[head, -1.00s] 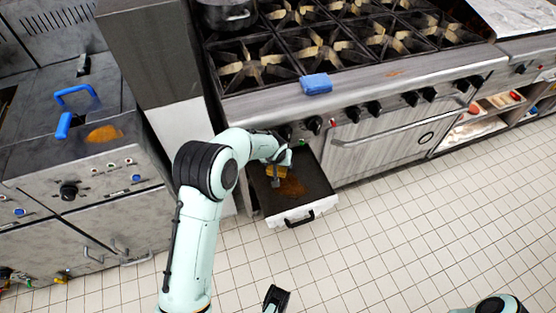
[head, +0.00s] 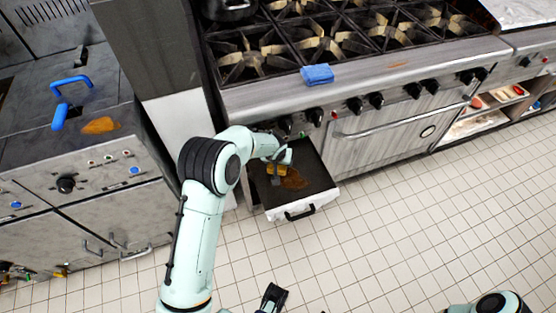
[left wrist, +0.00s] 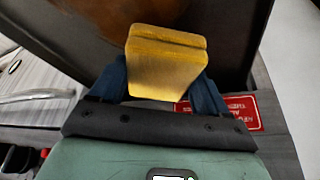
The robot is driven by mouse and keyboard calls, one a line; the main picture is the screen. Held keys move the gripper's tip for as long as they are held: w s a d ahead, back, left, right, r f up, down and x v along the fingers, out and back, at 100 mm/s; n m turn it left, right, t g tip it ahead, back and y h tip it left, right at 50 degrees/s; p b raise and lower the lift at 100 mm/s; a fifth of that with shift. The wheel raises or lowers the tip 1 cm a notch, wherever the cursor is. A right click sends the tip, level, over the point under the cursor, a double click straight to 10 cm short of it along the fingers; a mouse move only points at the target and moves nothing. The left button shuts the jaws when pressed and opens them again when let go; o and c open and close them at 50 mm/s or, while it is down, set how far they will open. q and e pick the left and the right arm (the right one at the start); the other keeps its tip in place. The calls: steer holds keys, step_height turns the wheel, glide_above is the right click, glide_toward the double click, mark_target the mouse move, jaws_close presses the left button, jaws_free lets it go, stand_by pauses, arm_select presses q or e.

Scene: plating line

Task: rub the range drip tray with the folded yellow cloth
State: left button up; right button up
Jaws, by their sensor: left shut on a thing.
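The range drip tray (head: 308,199) is pulled out below the range front like a drawer, dark inside with a white front and black handle. A brown stain (head: 294,179) lies on its floor. My left gripper (head: 277,172) is over the tray's left part, shut on the folded yellow cloth (head: 275,169). In the left wrist view the folded yellow cloth (left wrist: 166,62) sits between the blue fingers, with the dark tray (left wrist: 95,30) beyond. Whether the cloth touches the tray floor I cannot tell. Part of my right gripper (head: 272,297) shows at the bottom edge; its fingers are unclear.
A folded blue cloth (head: 317,75) lies on the range's front ledge, above the knobs. A pot (head: 229,10) stands at the back left of the burners. A griddle unit (head: 75,150) with blue handles and an orange stain stands left. The tiled floor (head: 400,240) in front is clear.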

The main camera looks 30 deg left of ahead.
mark_target(282, 172)
arm_select(q)
steer(key=shift+f+b, duration=0.9)
steer(key=shift+f, duration=0.1)
steer(key=shift+d, duration=0.1)
steer(key=shift+s+d+r+b, duration=0.1)
steer(key=shift+s+d+b, duration=0.85)
steer(key=shift+s+d, duration=0.45)
